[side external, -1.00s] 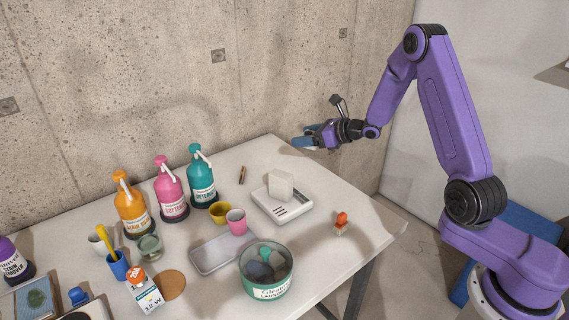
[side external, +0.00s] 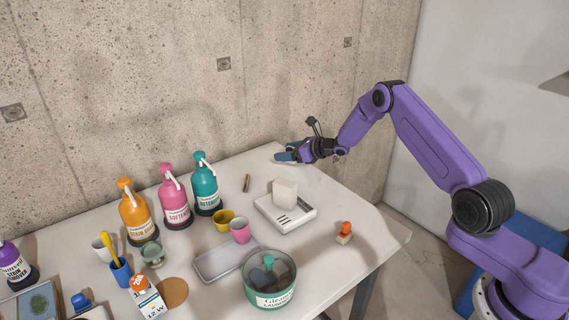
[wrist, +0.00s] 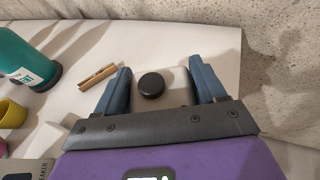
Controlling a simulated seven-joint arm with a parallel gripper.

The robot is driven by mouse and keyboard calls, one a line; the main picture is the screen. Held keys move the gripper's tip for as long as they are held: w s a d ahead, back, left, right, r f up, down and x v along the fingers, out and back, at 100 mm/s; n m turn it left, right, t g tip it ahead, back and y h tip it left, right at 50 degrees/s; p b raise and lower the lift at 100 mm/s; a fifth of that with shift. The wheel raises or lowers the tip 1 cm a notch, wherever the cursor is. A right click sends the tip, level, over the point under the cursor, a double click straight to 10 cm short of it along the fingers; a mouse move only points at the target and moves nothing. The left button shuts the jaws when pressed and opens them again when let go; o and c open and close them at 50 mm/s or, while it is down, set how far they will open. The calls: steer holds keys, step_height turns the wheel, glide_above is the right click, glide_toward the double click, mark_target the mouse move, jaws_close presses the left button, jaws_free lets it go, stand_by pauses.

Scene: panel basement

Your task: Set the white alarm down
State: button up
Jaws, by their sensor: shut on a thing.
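My gripper (wrist: 160,68) is shut on the white alarm (wrist: 178,92), a pale body with a round black knob on it, seen between the two blue fingers in the wrist view. In the side view my gripper (side external: 286,157) is low over the far right corner of the white table (side external: 335,190). There the alarm is mostly hidden by the fingers, with only a pale sliver beneath them. I cannot tell whether it touches the tabletop.
A brown clip-like piece (wrist: 98,77) and a teal bottle (wrist: 27,62) lie left of my gripper in the wrist view. A white scale (side external: 285,214) carrying a pale block (side external: 285,193) stands nearer the camera. The concrete wall (side external: 290,80) is close behind. Tabletop around the fingers is clear.

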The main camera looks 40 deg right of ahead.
mark_target(284, 169)
steer(key=shift+w+d+f, duration=0.1)
steer(key=shift+w+f, duration=1)
steer(key=shift+f, duration=1.6)
steer(key=o, duration=1.1)
steer(key=shift+f, duration=0.15)
steer(key=shift+s+r, duration=0.15)
steer(key=shift+r, duration=0.05)
steer(key=v, duration=1.1)
steer(key=shift+s+d+r, duration=0.1)
steer(key=shift+s+d, duration=0.1)
steer(key=shift+s, duration=0.1)
